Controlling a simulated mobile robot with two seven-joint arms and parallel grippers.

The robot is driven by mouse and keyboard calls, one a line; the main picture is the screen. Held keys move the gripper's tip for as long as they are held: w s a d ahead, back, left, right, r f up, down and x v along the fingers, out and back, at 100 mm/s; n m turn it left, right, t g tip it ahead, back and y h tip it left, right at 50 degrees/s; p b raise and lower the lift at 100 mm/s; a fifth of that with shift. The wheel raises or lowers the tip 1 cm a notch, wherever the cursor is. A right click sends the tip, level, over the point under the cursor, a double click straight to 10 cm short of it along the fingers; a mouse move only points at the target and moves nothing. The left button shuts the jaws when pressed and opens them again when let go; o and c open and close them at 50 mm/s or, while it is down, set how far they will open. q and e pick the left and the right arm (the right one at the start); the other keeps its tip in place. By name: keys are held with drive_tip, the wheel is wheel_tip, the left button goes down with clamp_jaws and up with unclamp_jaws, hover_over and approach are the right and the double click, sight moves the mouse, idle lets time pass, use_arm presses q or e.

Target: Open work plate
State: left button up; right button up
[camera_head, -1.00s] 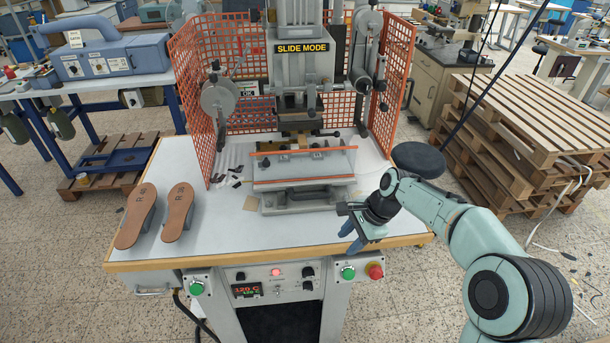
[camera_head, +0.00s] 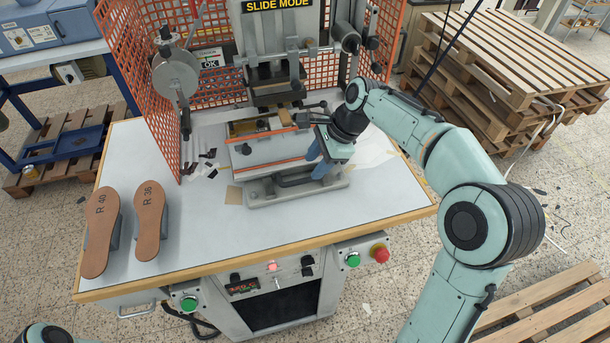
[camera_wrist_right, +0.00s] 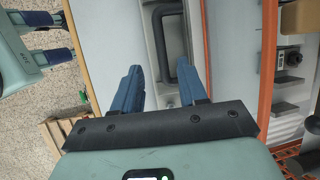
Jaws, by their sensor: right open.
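The work plate (camera_head: 262,153) is a pale plate with an orange front strip, on the grey press base under the head. A dark bar handle (camera_head: 293,180) sits low at its front. My right gripper (camera_head: 316,160) is at the right front of the plate, pointing down, partly covering it. In the right wrist view the handle (camera_wrist_right: 186,68) lies ahead of the open blue fingers (camera_wrist_right: 163,76), with nothing clearly between them. My left gripper (camera_wrist_right: 68,37) shows at the left edge of that view, its blue fingers apart and empty, off to the side of the bench.
Orange mesh guards (camera_head: 150,95) flank the press. Two brown sole forms (camera_head: 98,235) and (camera_head: 149,220) stand on the left of the white tabletop (camera_head: 205,225). Buttons, including a red one (camera_head: 380,254), line the front panel. Pallets (camera_head: 505,60) stand at the right.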

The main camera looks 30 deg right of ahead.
sight(302, 180)
drive_tip(key=x, duration=0.6)
drive_tip(key=shift+w+f, duration=0.1)
drive_tip(key=shift+w, duration=0.05)
drive_tip(key=shift+c, duration=0.2)
clamp_jaws()
